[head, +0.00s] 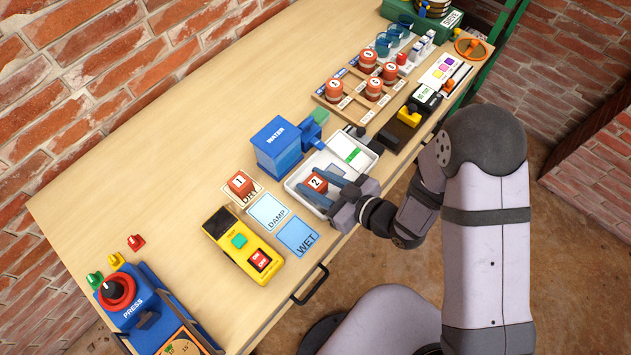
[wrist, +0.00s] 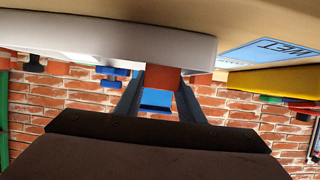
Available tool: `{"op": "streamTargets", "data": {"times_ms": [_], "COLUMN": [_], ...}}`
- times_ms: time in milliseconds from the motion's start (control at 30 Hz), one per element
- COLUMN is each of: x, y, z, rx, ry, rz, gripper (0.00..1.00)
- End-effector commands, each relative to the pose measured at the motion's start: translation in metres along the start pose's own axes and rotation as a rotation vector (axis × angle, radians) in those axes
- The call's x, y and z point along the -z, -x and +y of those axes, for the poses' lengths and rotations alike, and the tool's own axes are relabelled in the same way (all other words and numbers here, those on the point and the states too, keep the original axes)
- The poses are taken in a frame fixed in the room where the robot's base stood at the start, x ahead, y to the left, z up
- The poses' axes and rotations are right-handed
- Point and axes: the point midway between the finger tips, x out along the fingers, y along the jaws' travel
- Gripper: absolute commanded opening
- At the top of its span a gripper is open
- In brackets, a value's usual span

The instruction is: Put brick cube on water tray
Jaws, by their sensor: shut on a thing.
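A brick-red cube marked 2 (head: 316,182) is between the fingers of my gripper (head: 322,188), at the left end of the white water tray (head: 317,163). My gripper is shut on this cube. In the wrist view the cube (wrist: 163,77) sits between the two dark fingers, close against the white tray (wrist: 110,45). I cannot tell whether the cube rests on the tray or hangs just above it. A second brick-red cube, marked 1 (head: 240,184), sits on the DRY card (head: 251,198).
A blue WATER box (head: 277,146) stands behind the tray. The DAMP card (head: 268,211) and WET card (head: 297,236) are bare. A yellow meter (head: 243,245) lies left of them. A dark block (head: 396,134) and a rack of red weights (head: 352,100) stand beyond the tray.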

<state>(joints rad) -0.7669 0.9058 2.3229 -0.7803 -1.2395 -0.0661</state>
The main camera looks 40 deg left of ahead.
Motion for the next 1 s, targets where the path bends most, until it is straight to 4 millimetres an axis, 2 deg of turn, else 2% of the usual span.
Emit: {"op": "streamTargets", "data": {"times_ms": [533, 567, 600, 1000], "x": [-0.0096, -0.0099, -0.0090, -0.0057], "y": [-0.0040, -0.0039, -0.0035, -0.0021], "z": [0.0001, -0.0001, -0.0001, -0.0001], "rx": [-0.001, -0.001, -0.001, 0.000], "ry": [0.001, 0.000, 0.000, 0.000], "rz": [0.001, 0.000, 0.000, 0.000], "gripper": [0.09, 0.37, 0.43, 0.43]}}
